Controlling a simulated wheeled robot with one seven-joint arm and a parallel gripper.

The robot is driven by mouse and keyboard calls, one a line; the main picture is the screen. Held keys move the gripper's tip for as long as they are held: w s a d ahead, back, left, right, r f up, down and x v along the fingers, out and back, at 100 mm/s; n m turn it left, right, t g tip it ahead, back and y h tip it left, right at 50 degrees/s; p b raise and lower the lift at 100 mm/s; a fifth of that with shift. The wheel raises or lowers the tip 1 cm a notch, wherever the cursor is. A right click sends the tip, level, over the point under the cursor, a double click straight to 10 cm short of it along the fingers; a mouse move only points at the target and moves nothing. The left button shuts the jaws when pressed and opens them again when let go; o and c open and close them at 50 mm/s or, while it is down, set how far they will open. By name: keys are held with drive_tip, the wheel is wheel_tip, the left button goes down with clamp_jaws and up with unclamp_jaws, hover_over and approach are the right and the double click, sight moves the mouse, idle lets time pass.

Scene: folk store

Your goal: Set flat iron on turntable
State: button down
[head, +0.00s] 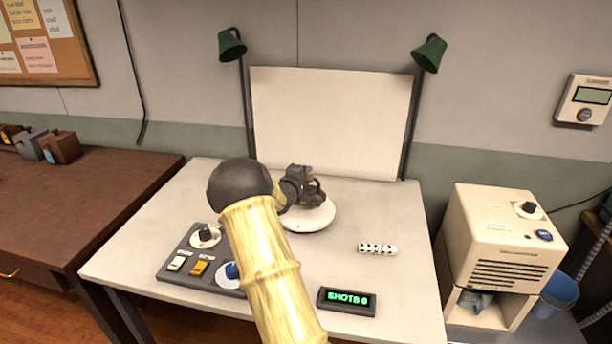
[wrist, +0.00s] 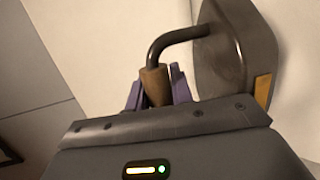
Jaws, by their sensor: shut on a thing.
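The flat iron (wrist: 222,62) shows large in the wrist view, with a dark metal body, a bent dark rod and a brown wooden handle. My gripper (wrist: 155,88) is shut on the handle, with its purple fingers on either side of it. The turntable (head: 310,217) is a round white disc on the white table in the head view. My gripper (head: 304,190) is over the turntable there, and my arm hides part of the disc. The iron is hard to make out in the head view, so I cannot tell whether it touches the disc.
A control panel (head: 184,248) with knobs and switches lies at the table's front left. A display reading SHOTS 0 (head: 346,301) and a small black-and-white block (head: 377,249) lie at the right. A white backdrop (head: 330,115) and two green lamps (head: 231,45) stand behind. A cream machine (head: 500,240) stands right.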

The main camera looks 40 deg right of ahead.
drive_tip(key=shift+f, duration=1.65)
drive_tip(key=shift+f, duration=0.1)
drive_tip(key=c, duration=1.2)
unclamp_jaws()
drive_tip(key=shift+f, duration=0.2)
drive_tip(key=shift+c, duration=0.2)
drive_tip(key=shift+r, duration=0.1)
drive_tip(key=v, duration=1.2)
drive_tip(key=shift+b, duration=0.3)
